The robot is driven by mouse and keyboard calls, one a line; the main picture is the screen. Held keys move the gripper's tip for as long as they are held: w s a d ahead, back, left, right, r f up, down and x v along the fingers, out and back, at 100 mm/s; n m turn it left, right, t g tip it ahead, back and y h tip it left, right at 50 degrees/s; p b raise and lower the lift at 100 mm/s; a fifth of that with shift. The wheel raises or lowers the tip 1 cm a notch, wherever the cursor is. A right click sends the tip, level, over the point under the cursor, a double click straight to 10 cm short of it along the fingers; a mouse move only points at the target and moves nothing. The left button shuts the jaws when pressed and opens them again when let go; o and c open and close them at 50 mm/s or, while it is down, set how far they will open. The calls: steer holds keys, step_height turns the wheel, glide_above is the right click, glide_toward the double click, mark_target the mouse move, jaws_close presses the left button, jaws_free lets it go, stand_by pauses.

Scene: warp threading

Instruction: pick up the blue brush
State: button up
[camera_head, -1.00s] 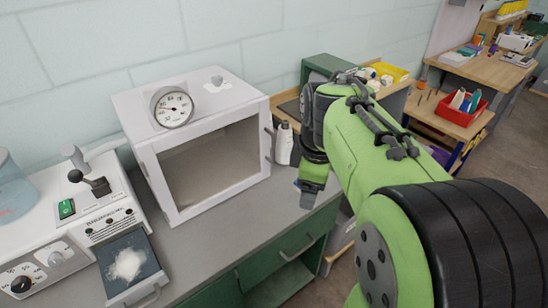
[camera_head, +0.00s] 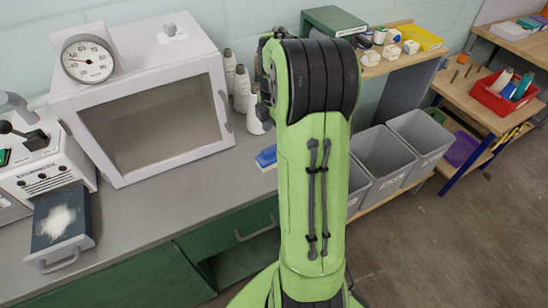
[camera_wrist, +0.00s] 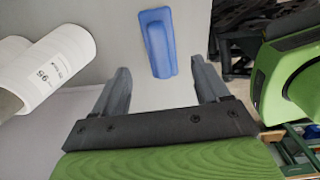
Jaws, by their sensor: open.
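The blue brush (camera_head: 266,157) lies on the grey counter near its front edge, partly hidden behind my green arm in the head view. In the wrist view the blue brush (camera_wrist: 157,42) lies flat, with its raised handle running lengthwise. My gripper (camera_wrist: 160,78) is open and empty, its two dark fingers spread apart. The brush is beyond the fingertips, roughly centred between them, and not touched. In the head view my gripper is hidden behind the arm.
White bottles (camera_head: 241,90) stand beside the brush, and a labelled one (camera_wrist: 48,70) is close to the left finger. A white oven with a gauge (camera_head: 150,110) stands left on the counter. Grey bins (camera_head: 385,155) are to the right, below counter height.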

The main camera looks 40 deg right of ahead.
mark_target(275, 154)
step_height(275, 154, down, 4)
steer(key=shift+d+r+b, duration=0.1)
steer(key=shift+b, duration=0.3)
step_height(275, 154, down, 6)
steer(key=shift+r+b, duration=0.2)
steer(key=shift+b, duration=1)
steer(key=shift+r, duration=0.1)
steer(key=c, duration=1.1)
step_height(275, 154, up, 10)
steer(key=p, duration=0.4)
steer(key=shift+r, duration=0.1)
steer(key=o, duration=0.5)
steer(key=c, duration=0.3)
steer(key=shift+s, duration=0.1)
